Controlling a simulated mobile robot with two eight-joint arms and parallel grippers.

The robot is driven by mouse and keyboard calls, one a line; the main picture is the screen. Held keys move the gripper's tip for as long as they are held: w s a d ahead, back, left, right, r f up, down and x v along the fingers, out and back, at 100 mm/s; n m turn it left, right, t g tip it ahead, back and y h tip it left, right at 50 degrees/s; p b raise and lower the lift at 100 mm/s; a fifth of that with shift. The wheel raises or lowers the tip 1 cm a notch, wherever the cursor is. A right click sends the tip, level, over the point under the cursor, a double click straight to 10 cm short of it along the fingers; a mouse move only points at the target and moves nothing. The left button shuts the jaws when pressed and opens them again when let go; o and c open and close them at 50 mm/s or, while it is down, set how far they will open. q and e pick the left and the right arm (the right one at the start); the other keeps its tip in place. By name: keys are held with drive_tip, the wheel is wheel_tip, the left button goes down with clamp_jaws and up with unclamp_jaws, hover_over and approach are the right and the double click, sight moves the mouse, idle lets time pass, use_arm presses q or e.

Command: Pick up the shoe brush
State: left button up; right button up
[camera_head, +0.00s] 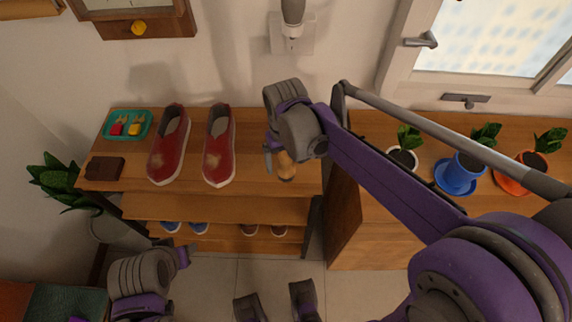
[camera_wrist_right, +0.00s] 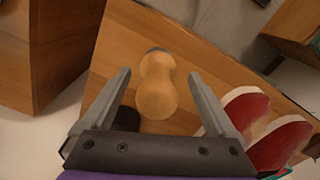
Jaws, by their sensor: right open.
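The shoe brush (camera_head: 286,167), with a rounded tan wooden handle, is at the right end of the shoe bench top. It is partly hidden by my right gripper (camera_head: 273,156) in the head view. In the right wrist view, the brush handle (camera_wrist_right: 157,85) shows between the two open fingers of my right gripper (camera_wrist_right: 160,95), apart from both. The bristles cannot be made out. My left gripper (camera_head: 180,256) shows at the lower left, away from the brush; its finger opening is unclear.
Two red shoes (camera_head: 170,147) stand left of the brush. A teal tray (camera_head: 108,124) with small items and a dark brown block (camera_head: 105,168) lie farther left. Several potted plants (camera_head: 459,172) stand on the right cabinet (camera_head: 350,215). Smaller shoes (camera_head: 198,228) are on the lower shelf.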

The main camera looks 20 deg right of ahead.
sight(286, 168)
wheel_tip(286, 168, down, 4)
drive_tip(key=shift+d+r, duration=0.1)
drive_tip(key=shift+d, duration=0.05)
drive_tip(key=c, duration=1.5)
drive_tip(key=shift+o, duration=0.2)
drive_tip(key=shift+r, duration=0.1)
